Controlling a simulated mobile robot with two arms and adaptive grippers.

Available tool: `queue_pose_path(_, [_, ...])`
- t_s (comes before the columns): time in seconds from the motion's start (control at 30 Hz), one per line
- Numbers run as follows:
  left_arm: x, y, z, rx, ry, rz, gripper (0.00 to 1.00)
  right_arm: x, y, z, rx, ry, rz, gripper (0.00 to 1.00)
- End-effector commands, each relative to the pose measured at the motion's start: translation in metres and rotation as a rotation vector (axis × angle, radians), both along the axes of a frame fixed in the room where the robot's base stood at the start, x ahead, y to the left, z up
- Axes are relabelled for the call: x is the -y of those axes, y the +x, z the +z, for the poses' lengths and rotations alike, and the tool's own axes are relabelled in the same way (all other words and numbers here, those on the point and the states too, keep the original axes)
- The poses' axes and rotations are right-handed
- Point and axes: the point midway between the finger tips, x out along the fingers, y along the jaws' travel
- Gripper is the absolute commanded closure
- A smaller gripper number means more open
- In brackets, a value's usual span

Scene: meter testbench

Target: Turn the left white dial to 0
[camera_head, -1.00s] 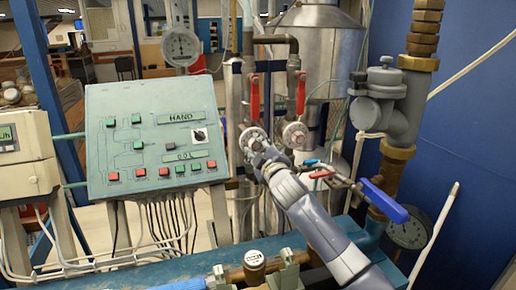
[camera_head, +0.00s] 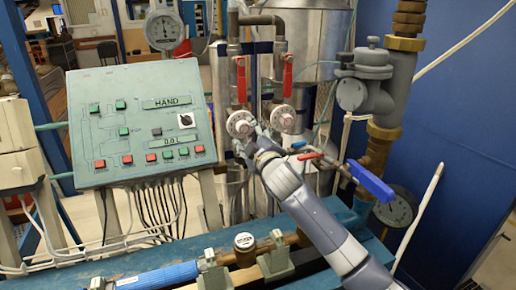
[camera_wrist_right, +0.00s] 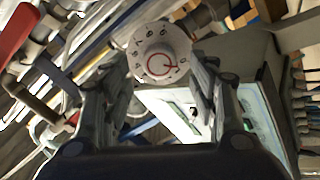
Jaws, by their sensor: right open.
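The left white dial (camera_head: 240,124) sits on the pipework below a red-handled valve, right of the control panel. The right white dial (camera_head: 283,119) is beside it. My right gripper (camera_head: 246,140) is just below and in front of the left dial. In the right wrist view, a white dial (camera_wrist_right: 160,52) with numbers around its rim and a red mark faces me between the tips of my open gripper (camera_wrist_right: 162,75). The fingers stand to either side of it; I cannot tell whether they touch it. My left gripper is not in view.
The green control panel (camera_head: 140,125) stands to the left. Red valve levers (camera_head: 288,75) hang above the dials. A blue-handled valve (camera_head: 371,182) and a grey pipe fitting (camera_head: 365,85) are on the right. A blue bench rail (camera_head: 100,265) runs along the front.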

Motion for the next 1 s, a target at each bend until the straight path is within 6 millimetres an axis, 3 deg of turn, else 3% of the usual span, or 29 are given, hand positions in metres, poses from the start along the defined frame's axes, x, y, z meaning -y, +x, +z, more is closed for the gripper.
queue_pose_path(0.5, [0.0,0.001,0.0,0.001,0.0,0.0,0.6,0.023,-0.071,0.0,0.001,-0.002,-0.001,0.46])
queue_pose_path(0.7, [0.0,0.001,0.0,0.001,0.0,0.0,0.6,0.027,-0.082,0.0,0.001,-0.002,0.0,0.46])
queue_pose_path(1.0, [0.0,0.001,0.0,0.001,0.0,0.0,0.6,0.027,-0.084,0.0,0.001,-0.002,0.0,0.46])
